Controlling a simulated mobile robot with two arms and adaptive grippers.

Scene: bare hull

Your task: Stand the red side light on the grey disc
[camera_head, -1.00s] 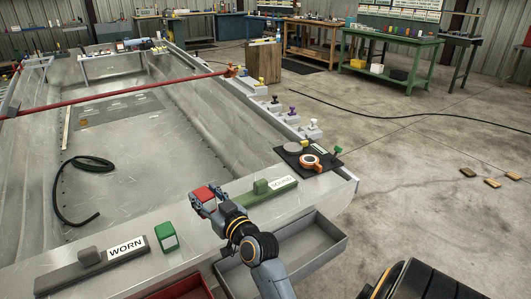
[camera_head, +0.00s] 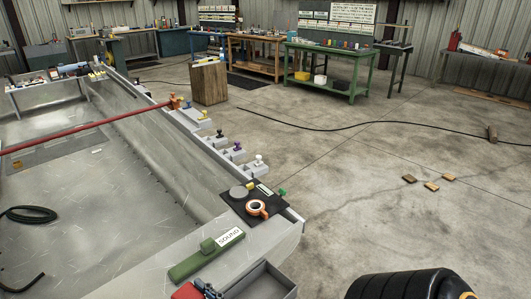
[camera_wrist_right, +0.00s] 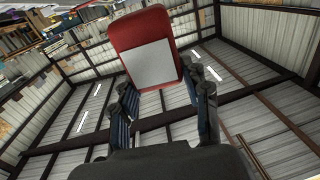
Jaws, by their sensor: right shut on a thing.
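The red side light (camera_head: 186,292) is at the bottom edge of the head view, partly cut off. My right gripper (camera_head: 207,289) is shut on it there. In the right wrist view the red side light (camera_wrist_right: 146,29) shows a pale square face between the fingertips of my right gripper (camera_wrist_right: 160,82), held clear of any surface. The grey disc (camera_head: 238,192) lies flat on a black plate (camera_head: 232,207) on the hull corner, beyond the gripper, with nothing on it. My left gripper is not in view.
An orange ring (camera_head: 257,209) sits beside the disc on the plate, with a green knob (camera_head: 282,193) at the plate's edge. A green strip labelled SOUND (camera_head: 193,263) lies nearer. A grey tray (camera_head: 285,275) is at the bottom. Several knobs line the hull rail.

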